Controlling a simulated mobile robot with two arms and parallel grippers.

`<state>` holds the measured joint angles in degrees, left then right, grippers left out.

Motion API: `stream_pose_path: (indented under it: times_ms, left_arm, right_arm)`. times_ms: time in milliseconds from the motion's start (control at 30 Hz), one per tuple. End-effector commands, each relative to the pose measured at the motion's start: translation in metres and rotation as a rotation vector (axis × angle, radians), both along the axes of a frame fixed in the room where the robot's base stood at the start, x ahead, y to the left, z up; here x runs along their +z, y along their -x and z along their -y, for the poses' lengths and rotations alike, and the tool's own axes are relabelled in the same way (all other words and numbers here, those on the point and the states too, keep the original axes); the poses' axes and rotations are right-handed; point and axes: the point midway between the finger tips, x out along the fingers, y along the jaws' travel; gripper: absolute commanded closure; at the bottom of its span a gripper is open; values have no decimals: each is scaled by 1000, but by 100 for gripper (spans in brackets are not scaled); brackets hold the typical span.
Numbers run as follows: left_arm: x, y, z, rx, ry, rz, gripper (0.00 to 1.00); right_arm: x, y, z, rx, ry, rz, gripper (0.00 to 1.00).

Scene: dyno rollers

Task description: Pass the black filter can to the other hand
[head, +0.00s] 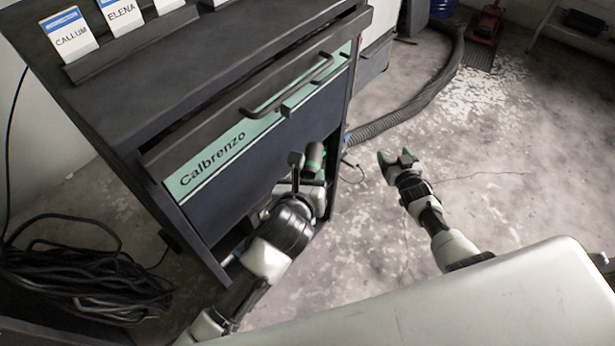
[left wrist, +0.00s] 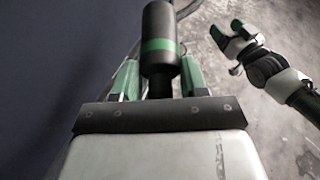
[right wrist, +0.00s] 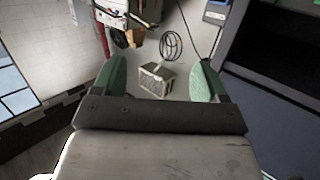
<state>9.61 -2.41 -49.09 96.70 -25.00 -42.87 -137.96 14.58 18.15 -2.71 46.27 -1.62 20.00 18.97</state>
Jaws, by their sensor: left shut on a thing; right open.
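The black filter can (left wrist: 159,60) has a green band and stands out between the fingers of my left gripper (left wrist: 158,88) in the left wrist view. In the head view the can (head: 314,160) shows small in front of the dark cabinet, with my left gripper (head: 306,170) shut on it. My right gripper (head: 397,160) is open and empty, to the right of the can and apart from it, above the floor. It also shows in the left wrist view (left wrist: 237,38) at the upper right. The right wrist view shows nothing between its fingers (right wrist: 165,85).
The dark cabinet (head: 265,185) with a green "Calbrenzo" strip stands close beside my left arm. Coiled black cables (head: 80,270) lie at the lower left. A grey hose (head: 425,100) runs over the floor behind my right gripper. The floor (head: 500,180) to the right is open.

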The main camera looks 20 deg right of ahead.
Motion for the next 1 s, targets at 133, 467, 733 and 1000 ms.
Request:
stream_pose_path:
  times_ms: [133,467,733,1000]
  left_arm:
    - [1,0,0,0,0,1,81]
    - [1,0,0,0,0,1,81]
    - [1,0,0,0,0,1,81]
    - [1,0,0,0,0,1,81]
  right_arm:
    - [-67,48,-21,3,10,-183,27]
    - [-186,177,-67,38,43,-571,27]
    - [-253,303,-107,95,68,-880,27]
    - [-289,430,-144,170,86,-1162,27]
